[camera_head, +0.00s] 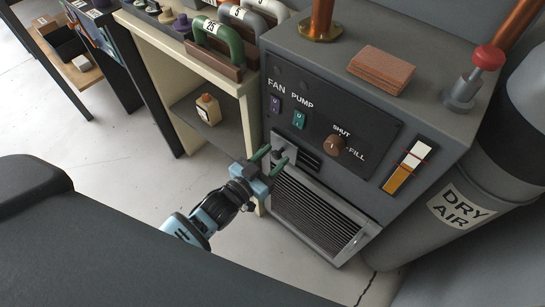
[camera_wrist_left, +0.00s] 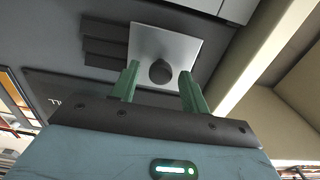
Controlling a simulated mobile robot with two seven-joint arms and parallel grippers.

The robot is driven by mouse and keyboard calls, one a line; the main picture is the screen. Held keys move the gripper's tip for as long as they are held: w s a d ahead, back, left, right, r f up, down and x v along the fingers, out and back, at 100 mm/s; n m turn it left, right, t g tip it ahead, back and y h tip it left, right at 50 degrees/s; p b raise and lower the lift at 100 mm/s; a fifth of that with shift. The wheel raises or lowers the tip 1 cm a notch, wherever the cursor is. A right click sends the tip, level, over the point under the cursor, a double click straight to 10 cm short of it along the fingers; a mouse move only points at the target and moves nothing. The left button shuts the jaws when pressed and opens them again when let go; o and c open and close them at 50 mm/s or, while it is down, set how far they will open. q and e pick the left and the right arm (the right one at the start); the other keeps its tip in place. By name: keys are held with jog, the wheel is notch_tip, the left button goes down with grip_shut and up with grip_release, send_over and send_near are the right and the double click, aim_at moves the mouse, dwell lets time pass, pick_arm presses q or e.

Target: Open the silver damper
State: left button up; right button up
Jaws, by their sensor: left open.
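The silver damper (camera_head: 287,139) is a small plate on the dark grey cabinet's front, beside dark vent slots (camera_head: 309,158). In the left wrist view the silver plate (camera_wrist_left: 178,47) carries a round dark knob (camera_wrist_left: 160,72), with several vent slots (camera_wrist_left: 103,45) uncovered to the left of the plate. My left gripper (camera_head: 277,154) is open, its green fingers pointing at the plate. In the left wrist view the fingers (camera_wrist_left: 160,76) stand on either side of the knob with gaps showing. I cannot tell how deep they reach around it. My right gripper is not in view.
A louvred grille panel (camera_head: 318,212) sits below the damper. FAN (camera_head: 275,103) and PUMP (camera_head: 299,120) switches and a brown SHUT/FILL knob (camera_head: 334,146) are above. A cream shelf unit (camera_head: 167,64) stands close left, and a DRY AIR cylinder (camera_head: 440,225) stands right.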

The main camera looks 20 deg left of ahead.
pick_arm(q)
jog(key=shift+w, duration=0.1)
